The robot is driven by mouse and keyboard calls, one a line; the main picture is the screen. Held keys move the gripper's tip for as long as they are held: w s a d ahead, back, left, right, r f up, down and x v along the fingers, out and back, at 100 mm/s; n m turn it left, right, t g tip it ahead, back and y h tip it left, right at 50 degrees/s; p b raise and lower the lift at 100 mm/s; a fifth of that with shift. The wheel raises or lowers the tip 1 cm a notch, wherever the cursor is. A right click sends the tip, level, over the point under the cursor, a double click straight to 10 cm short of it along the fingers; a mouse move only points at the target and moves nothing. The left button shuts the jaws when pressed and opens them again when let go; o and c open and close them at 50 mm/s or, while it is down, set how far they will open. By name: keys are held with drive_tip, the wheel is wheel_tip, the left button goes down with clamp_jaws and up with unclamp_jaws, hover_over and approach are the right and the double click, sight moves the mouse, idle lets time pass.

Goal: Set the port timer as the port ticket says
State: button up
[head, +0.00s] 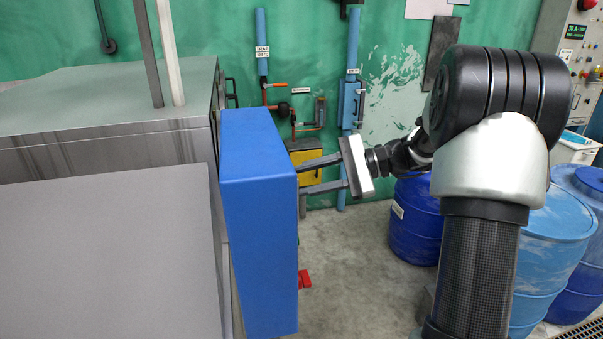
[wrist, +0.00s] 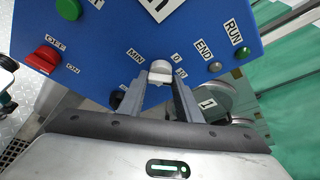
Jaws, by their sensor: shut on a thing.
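The blue control box (head: 258,220) hangs on the side of the grey machine; the head view shows its side, with its front face hidden. My gripper (head: 299,178) reaches that face from the right. In the wrist view the box's face (wrist: 110,35) is close and rotated. There my gripper (wrist: 160,82) is shut on a pale timer knob (wrist: 160,70), one finger on each side. MIN and 0 labels and a partly blocked number sit around the knob. Its pointer mark is not clear. I cannot make out a port ticket in either view.
The box's face has a red OFF/ON switch (wrist: 43,58), a green button (wrist: 68,8), an END lamp (wrist: 215,67) and a green RUN lamp (wrist: 242,52). Blue drums (head: 415,222) stand behind my arm at right. Pipes (head: 262,50) line the green wall.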

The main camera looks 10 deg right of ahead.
idle(0.4)
drive_tip(key=o, duration=1)
drive_tip(key=shift+o, duration=0.2)
drive_tip(key=b+v, duration=0.1)
drive_tip(key=v, duration=1.6)
drive_tip(key=shift+d, duration=0.25)
drive_tip(key=shift+r, duration=0.15)
